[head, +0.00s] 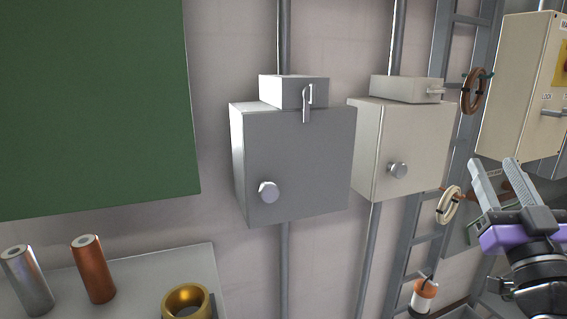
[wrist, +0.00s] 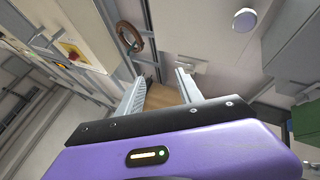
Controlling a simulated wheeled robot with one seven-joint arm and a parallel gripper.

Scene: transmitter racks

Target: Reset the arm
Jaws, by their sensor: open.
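My gripper (head: 499,182) shows at the right edge of the head view, with a purple body and two grey fingers pointing up. Its fingers are apart with nothing between them. The wrist view also shows the gripper (wrist: 160,88) open and empty, with the purple housing across the bottom. It is in the air, below the cream cabinet (head: 519,85) and to the right of the cable ladder (head: 431,170). It appears to touch nothing.
Two wall boxes, one grey (head: 300,160) and one cream (head: 412,150), have round knobs. Brown (head: 472,92) and white (head: 449,205) cable coils hang by the ladder. A shelf at lower left bears a silver cylinder (head: 27,280), a copper cylinder (head: 93,270) and a brass ring (head: 187,301).

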